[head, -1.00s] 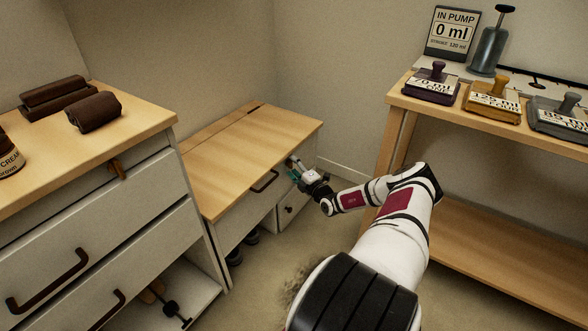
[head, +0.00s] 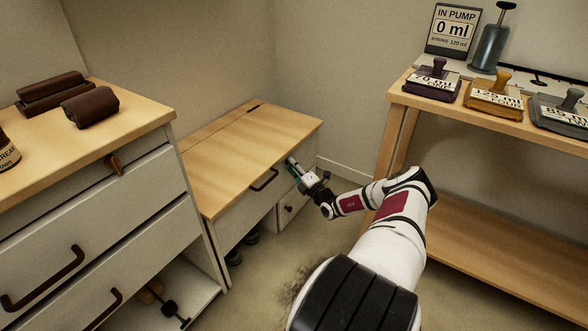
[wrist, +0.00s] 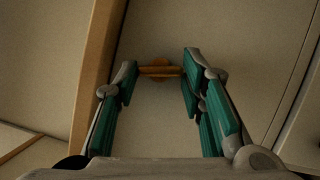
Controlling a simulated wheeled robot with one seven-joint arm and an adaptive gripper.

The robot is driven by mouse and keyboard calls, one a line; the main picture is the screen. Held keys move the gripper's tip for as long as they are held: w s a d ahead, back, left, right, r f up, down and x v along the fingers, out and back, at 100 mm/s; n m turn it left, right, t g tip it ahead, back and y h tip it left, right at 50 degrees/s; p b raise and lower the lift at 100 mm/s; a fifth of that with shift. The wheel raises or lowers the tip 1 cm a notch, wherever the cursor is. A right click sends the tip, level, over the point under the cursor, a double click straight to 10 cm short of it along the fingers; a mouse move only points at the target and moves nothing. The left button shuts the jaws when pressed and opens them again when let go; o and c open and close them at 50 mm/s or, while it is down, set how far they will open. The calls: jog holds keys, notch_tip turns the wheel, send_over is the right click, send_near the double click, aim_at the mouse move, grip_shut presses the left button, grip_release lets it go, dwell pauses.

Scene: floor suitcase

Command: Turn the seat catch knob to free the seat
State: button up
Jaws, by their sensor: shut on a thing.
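The seat catch knob (wrist: 160,70) is a small brass-coloured turn piece on a pale front panel in the wrist view. Its bar lies across the picture, between the two fingertips. My gripper (wrist: 161,80) has green-padded fingers and is shut on the bar, one fingertip at each end. In the head view my gripper (head: 292,163) is at the upper right of the bench's front, just under the wooden seat (head: 250,150). The seat lies flat. The knob is hidden behind my gripper in the head view.
A dark handle (head: 265,181) is left of my gripper on the bench front, and a small drawer (head: 291,207) is below it. A drawer cabinet (head: 100,230) stands at the left. A shelf table (head: 480,110) with labelled blocks stands at the right.

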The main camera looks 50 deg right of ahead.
jog(key=shift+d+f+n+t+y+b, duration=0.15)
jog(key=shift+n+t+y+b, duration=0.8)
jog(key=shift+n, duration=2.25)
jog(key=shift+d+f+n+t+y+b, duration=0.1)
jog(key=shift+n+t+y+b, duration=0.25)
jog(key=shift+n+y, duration=2)
jog(key=shift+d+f+n+t+y+b, duration=0.25)
jog(key=shift+n+t+b, duration=0.35)
jog(key=shift+n, duration=3.45)
jog(key=shift+a+r+n+y, duration=0.1)
jog(key=shift+a+n+y, duration=0.05)
jog(key=shift+n+y, duration=0.15)
jog(key=o, duration=1.1)
jog(key=shift+o, duration=0.2)
jog(key=shift+m, duration=0.4)
